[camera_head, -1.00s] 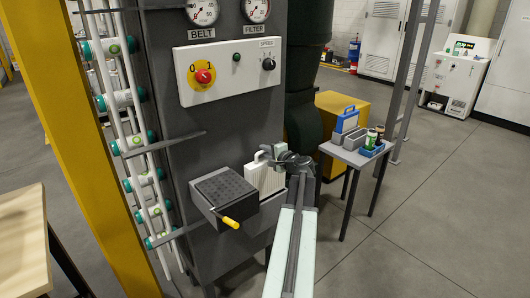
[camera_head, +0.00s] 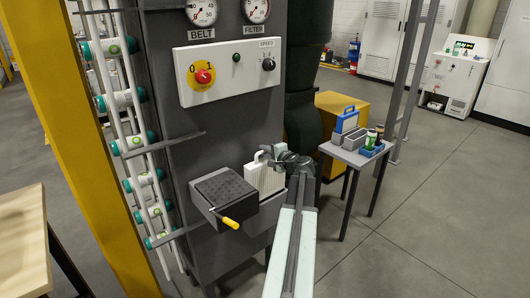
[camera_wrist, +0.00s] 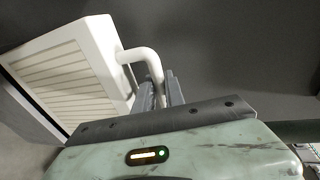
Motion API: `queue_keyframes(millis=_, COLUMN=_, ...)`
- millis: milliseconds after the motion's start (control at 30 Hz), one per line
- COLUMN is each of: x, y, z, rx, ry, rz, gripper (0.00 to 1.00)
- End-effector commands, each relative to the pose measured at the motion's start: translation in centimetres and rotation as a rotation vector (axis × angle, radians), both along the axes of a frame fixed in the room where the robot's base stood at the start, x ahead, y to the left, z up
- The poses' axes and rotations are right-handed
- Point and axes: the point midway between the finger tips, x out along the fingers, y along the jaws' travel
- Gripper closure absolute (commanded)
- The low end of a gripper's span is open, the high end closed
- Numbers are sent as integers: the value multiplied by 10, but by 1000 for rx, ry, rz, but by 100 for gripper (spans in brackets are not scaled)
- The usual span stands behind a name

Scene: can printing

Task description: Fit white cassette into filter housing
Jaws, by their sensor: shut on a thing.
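The white cassette (camera_head: 265,177) is a ribbed white panel with a loop handle. It stands roughly upright in front of the dark machine, just right of the filter housing. My gripper (camera_head: 284,160) is shut on the cassette's handle. In the wrist view my gripper (camera_wrist: 160,97) holds the white handle, and the cassette (camera_wrist: 75,75) shows tilted at the left. The filter housing (camera_head: 207,206) is a dark box on the machine front with a black textured lid and a yellow-tipped lever (camera_head: 231,223). Its lid looks closed. Whether the cassette touches the housing is unclear.
The machine panel (camera_head: 228,70) with a red knob and gauges is above. A can rack (camera_head: 125,143) and yellow post (camera_head: 85,130) stand left. A small table (camera_head: 351,158) at right holds a blue-handled cassette (camera_head: 346,121) and bottles. Floor at right is clear.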

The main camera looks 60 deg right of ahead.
Motion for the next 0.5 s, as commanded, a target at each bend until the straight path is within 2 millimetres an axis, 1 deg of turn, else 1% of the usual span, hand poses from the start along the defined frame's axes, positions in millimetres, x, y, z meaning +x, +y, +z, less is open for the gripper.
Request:
queue_keyframes(millis=300, x=1, y=1, z=0, rx=0, ry=-1, rz=1, gripper=100)
queue_keyframes(millis=500, x=1, y=1, z=-4, rx=0, ry=-1, rz=1, gripper=100)
